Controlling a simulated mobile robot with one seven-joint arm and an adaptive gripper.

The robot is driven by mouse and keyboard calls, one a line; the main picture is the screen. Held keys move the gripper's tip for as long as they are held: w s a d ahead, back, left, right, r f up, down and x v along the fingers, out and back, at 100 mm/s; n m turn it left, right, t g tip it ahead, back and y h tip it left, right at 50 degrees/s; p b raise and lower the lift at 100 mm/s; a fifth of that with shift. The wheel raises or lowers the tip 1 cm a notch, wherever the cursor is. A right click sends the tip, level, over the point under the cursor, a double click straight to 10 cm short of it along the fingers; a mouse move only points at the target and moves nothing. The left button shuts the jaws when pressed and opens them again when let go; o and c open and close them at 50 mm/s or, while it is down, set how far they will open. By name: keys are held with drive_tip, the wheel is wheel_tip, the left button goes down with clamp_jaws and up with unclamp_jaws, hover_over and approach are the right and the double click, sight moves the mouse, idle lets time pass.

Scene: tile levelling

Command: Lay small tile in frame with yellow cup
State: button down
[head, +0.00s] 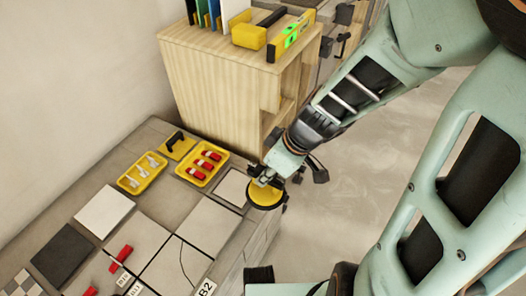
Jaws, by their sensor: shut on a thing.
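My gripper (267,180) is shut on the yellow cup (264,197), a round yellow disc with a dark rim. It holds the cup at the right end of the grey work surface, near its edge. No tile shows clearly under the cup, whose underside is hidden. A small pale square tile (232,187) with a dark border lies just left of the cup; I cannot tell whether that border is the frame. Larger light tiles (207,227) lie in the foreground, one with a dark crack-like line.
A yellow tray with red pieces (203,163), a yellow tray with white pieces (141,174) and a black-handled yellow tool (178,146) stand at the back. A wooden cabinet (215,80) rises behind. A white tile (104,211) and dark tile (62,255) lie left.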

drive_tip(key=shift+r+p, duration=1.8)
drive_tip(key=shift+r, duration=1.2)
drive_tip(key=shift+w, duration=0.1)
